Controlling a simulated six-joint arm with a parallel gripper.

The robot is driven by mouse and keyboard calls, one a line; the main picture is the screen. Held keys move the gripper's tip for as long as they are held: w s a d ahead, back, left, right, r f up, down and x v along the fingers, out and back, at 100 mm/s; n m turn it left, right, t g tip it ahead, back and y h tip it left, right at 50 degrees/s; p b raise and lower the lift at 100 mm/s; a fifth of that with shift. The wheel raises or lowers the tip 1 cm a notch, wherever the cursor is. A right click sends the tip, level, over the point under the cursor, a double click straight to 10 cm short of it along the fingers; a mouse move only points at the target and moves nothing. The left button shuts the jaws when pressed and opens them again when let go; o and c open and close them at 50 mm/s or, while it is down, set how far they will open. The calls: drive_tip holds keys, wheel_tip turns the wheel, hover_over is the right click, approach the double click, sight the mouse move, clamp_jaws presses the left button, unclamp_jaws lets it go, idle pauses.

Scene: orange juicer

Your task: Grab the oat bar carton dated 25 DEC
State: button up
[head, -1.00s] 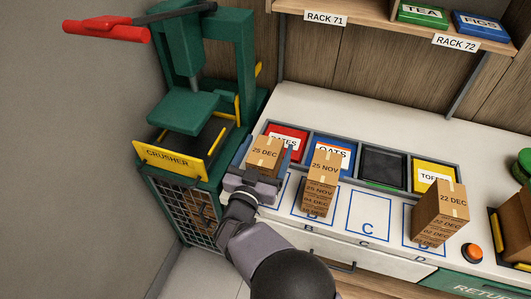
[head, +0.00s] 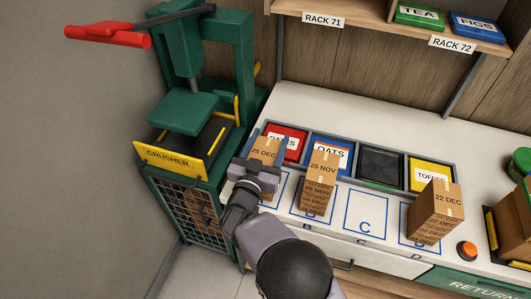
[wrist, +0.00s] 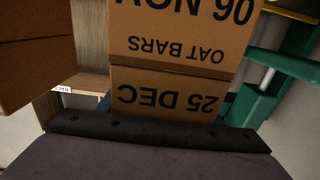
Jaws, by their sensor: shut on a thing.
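The brown carton marked 25 DEC (head: 264,151) is at the left end of the counter, by slot A. In the wrist view this carton (wrist: 170,95) appears upside down, close in front of my gripper. My gripper (head: 268,146) is shut on it, with a finger on each side. A carton marked 06 NOV and OAT BARS (wrist: 180,35) appears directly against it in the wrist view, below it in the stack. My gripper hides most of this stack in the head view.
A stack topped by 25 NOV (head: 323,166) stands close to the right in slot B; slot C (head: 364,226) is empty. A 22 DEC stack (head: 445,199) is in slot D. The green crusher (head: 178,115) is close on the left. Coloured bins (head: 380,165) line the back.

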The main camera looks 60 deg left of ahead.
drive_tip(key=shift+r, duration=0.2)
wheel_tip(320, 180, up, 10)
drive_tip(key=b, duration=0.3)
drive_tip(key=shift+f, duration=0.1)
drive_tip(key=shift+w, duration=0.1)
